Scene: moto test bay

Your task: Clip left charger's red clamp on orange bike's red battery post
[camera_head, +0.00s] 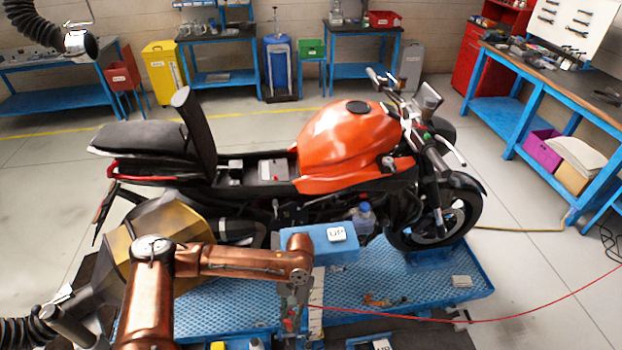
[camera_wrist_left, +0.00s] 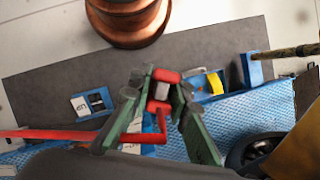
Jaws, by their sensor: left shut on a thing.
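The orange bike (camera_head: 345,145) stands on the blue lift, its seat flap raised. Its battery (camera_head: 274,171) lies in the open bay behind the tank; the red post is too small to make out surely. My left gripper (camera_head: 290,318) is low in front of the bike, below and apart from the battery. In the left wrist view its green fingers (camera_wrist_left: 163,86) are shut on the red clamp (camera_wrist_left: 161,105). A red cable (camera_head: 480,321) runs from there off the right edge. The left charger cannot be made out. My right gripper is not in view.
Workbenches line the back and right. Floor at the right is clear except for cables.

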